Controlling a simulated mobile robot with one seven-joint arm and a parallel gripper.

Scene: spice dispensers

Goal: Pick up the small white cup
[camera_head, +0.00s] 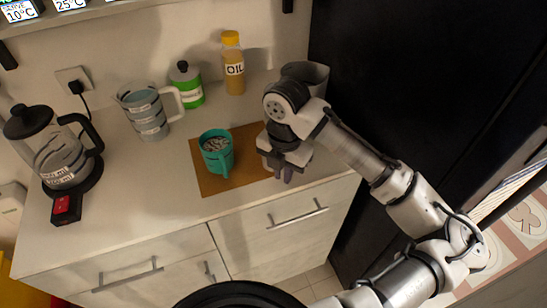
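My gripper (283,174) points down over the right part of a brown mat (207,183), near the counter's front edge. Its fingertips are small and dark here, and I cannot tell whether they are open or shut. A pale shape (265,143) shows at the gripper's left side; it may be the small white cup or part of the gripper. No small white cup is clearly visible elsewhere. A teal mug (216,158) with pale contents stands on the mat, left of my gripper and apart from it.
A grey container (306,72) stands behind my arm. An oil bottle (233,65), a green jar (187,88), a measuring jug (145,115) and a kettle (62,155) line the back and left. The front-left counter (140,210) is clear.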

